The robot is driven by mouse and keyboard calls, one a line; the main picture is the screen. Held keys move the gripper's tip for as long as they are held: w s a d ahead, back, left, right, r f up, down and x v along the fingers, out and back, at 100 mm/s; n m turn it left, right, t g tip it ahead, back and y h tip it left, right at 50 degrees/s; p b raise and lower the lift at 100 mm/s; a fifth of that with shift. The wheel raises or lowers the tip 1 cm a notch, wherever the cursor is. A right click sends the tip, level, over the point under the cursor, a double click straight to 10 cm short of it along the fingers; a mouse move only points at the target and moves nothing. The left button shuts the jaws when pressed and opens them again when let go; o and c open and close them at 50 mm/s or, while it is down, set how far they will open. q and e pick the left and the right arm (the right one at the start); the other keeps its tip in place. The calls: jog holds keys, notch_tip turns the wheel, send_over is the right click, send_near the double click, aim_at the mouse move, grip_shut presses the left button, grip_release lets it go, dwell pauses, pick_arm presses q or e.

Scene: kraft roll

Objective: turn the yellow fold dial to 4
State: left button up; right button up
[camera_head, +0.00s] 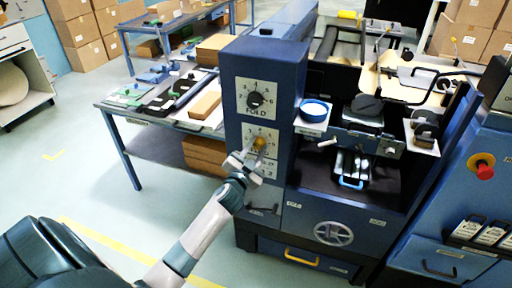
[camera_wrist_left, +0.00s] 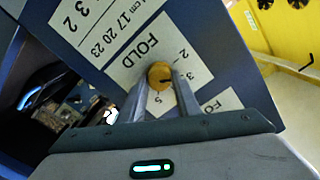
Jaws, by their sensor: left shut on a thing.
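The yellow fold dial (camera_head: 259,142) sits on a white numbered plate on the front of the blue machine column, below a black dial (camera_head: 255,100) marked FOLD. In the left wrist view the yellow dial (camera_wrist_left: 160,75) shows between the tips of my left gripper (camera_wrist_left: 163,88), with a FOLD label beside it. The left gripper (camera_head: 256,158) is shut on the yellow dial. The fingers hide part of its scale, and I cannot tell which number the dial points to. My right gripper is not in view.
The blue machine (camera_head: 300,200) has a handwheel (camera_head: 333,233) low on its front and a blue-handled tray (camera_head: 352,180) to the right. A red emergency button (camera_head: 485,172) is at far right. A workbench (camera_head: 112,104) stands at left; the floor before it is clear.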

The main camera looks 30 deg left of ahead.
pick_arm(q)
jog(key=m, duration=0.5)
jog(key=shift+r+m+p, duration=0.1)
jog(key=shift+m+p, duration=0.2)
jog(key=shift+p, duration=0.05)
jog(key=m, duration=0.4)
jog(key=shift+m+p, duration=0.3)
jog(key=shift+m, duration=0.5)
jog(key=o, duration=0.8)
jog(key=shift+o, duration=1.1)
jog(key=shift+w+f, duration=0.1)
jog(key=shift+f, duration=0.1)
jog(key=shift+d, duration=0.1)
